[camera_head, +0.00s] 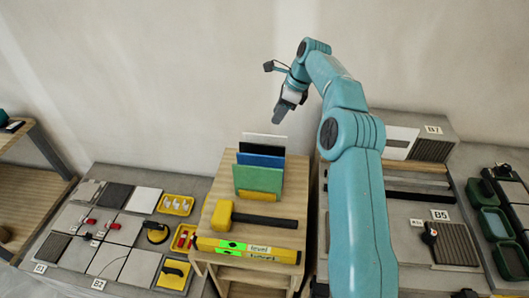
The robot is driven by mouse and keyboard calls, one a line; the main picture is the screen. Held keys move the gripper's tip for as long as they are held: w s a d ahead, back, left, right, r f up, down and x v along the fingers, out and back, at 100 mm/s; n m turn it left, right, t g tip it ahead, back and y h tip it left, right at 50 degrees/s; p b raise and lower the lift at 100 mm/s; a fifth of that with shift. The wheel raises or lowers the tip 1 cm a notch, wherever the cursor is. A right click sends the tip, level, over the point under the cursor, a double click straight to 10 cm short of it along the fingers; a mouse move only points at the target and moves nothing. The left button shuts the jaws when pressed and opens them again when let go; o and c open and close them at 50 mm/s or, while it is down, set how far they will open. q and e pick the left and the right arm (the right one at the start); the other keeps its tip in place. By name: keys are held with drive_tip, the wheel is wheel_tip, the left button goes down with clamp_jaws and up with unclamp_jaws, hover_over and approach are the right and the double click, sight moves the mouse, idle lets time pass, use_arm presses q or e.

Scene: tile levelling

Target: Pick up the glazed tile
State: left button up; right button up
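Several thin upright tiles stand one behind another on the wooden stand: a green tile (257,180) in front, a blue tile (268,161) behind it, then a black tile (262,148) and a white tile (264,139) at the back. I cannot tell which one is the glazed tile. My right gripper (282,113) points down above and slightly right of the white tile, apart from it. Its fingers look dark and overlap from this angle, so their opening is unclear. Nothing is visibly held. My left gripper is not in view.
A yellow-headed mallet (222,215) and yellow-green levels (248,250) lie on the wooden stand (225,185) before the tiles. Left is a grey bench (82,180) with floor tiles and yellow trays (175,205). Right, beyond my arm, are strips and green tubs (495,222).

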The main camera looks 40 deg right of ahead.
sight(266, 135)
drive_tip(key=x, duration=0.6)
drive_tip(key=shift+a+f, duration=0.1)
drive_tip(key=shift+f, duration=0.1)
drive_tip(key=x, duration=0.1)
drive_tip(key=p+x, duration=0.1)
drive_tip(key=x, duration=0.3)
drive_tip(key=shift+w+f+p, duration=0.1)
drive_tip(key=shift+w+p, duration=0.2)
drive_tip(key=shift+s, duration=0.3)
drive_tip(key=shift+w, duration=0.25)
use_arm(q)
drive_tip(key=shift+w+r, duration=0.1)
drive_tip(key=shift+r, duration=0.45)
use_arm(e)
drive_tip(key=shift+s, duration=0.1)
drive_tip(key=shift+s, duration=0.1)
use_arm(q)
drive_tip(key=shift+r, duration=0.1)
use_arm(e)
drive_tip(key=shift+f, duration=0.1)
